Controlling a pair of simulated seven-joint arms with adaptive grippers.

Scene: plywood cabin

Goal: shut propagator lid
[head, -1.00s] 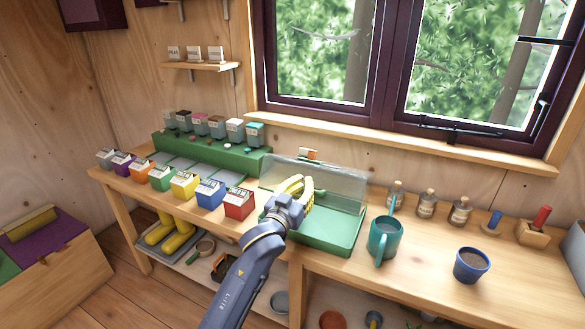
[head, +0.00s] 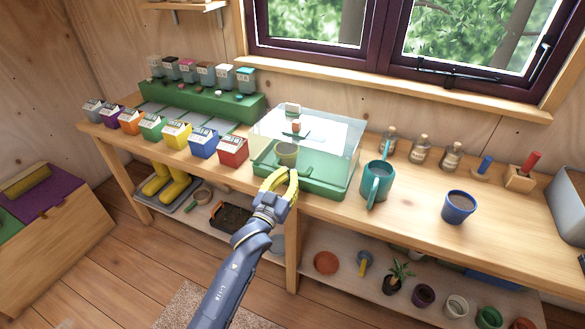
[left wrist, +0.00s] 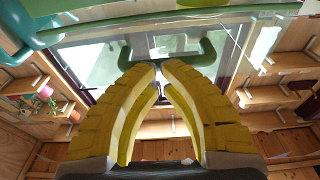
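The propagator is a green tray (head: 325,187) on the bench with a clear lid (head: 335,130). The lid appears down over the tray, with reflections on its top; I cannot tell whether a small gap is left. My left gripper (head: 287,172) is at the tray's front side, with its yellow fingertips close to the lid's front. In the left wrist view the gripper's fingertips (left wrist: 160,66) come together, with a green handle-like bar (left wrist: 200,56) right at or behind them. Nothing shows held between the fingers. My right gripper is in neither view.
A red seed box (head: 233,151) and several others line the left. Small bottles (head: 420,146) stand behind. The bench's front edge is clear near the blue cup.

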